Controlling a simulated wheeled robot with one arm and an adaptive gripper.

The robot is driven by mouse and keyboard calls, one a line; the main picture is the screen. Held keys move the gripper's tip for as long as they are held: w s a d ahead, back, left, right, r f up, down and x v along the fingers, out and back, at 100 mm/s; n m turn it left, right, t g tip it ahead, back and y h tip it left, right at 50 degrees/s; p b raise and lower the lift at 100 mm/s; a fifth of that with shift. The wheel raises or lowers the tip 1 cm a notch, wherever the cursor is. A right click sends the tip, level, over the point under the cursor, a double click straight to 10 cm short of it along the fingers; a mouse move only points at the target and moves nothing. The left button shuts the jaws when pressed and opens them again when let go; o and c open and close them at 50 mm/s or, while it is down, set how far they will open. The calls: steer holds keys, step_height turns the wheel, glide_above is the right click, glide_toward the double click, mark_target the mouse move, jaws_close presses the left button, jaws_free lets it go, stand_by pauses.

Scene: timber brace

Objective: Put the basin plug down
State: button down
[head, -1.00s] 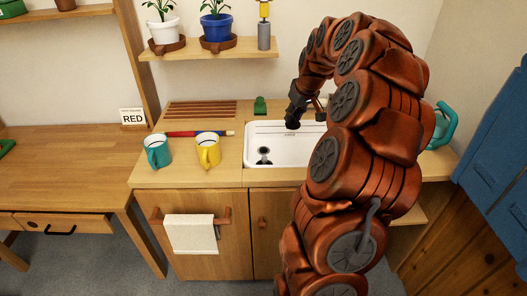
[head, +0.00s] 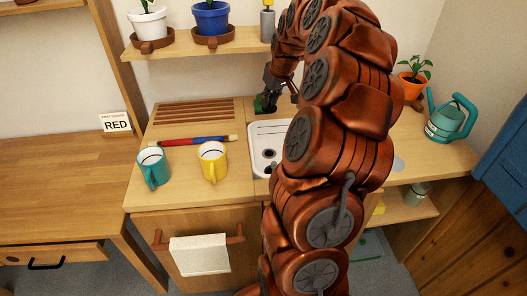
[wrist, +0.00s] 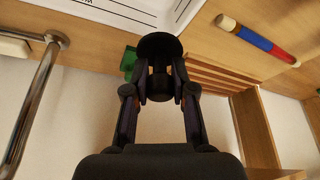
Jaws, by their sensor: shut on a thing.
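The basin plug (wrist: 160,46) is a black disc with a short stem, held between the fingertips of my gripper (wrist: 160,88) in the wrist view. In the head view my gripper (head: 270,97) is over the counter strip behind the basin's back left corner. The plug is hard to make out there against the dark fingers. I cannot tell whether it touches the counter. The white basin (head: 258,140) is partly hidden by my arm; its drain (head: 268,153) shows uncovered.
A small green object (wrist: 128,62) is close beside the plug. A metal tap (wrist: 37,95) stands at the left in the wrist view. A slatted rack (head: 195,112), a red-and-blue rod (head: 190,141), a teal mug (head: 153,167) and a yellow mug (head: 212,161) are on the counter left of the basin.

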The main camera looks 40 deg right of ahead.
steer(key=shift+s+f+b, duration=0.3)
steer(key=shift+s+f, duration=0.05)
steer(key=shift+s, duration=0.05)
steer(key=shift+w+a+f+b, duration=0.1)
steer(key=shift+w+f+b, duration=0.1)
steer(key=shift+f+b, duration=4)
steer(key=shift+f, duration=4.95)
steer(key=shift+f, duration=0.25)
steer(key=c, duration=1)
jaws_free()
steer(key=shift+o, duration=0.2)
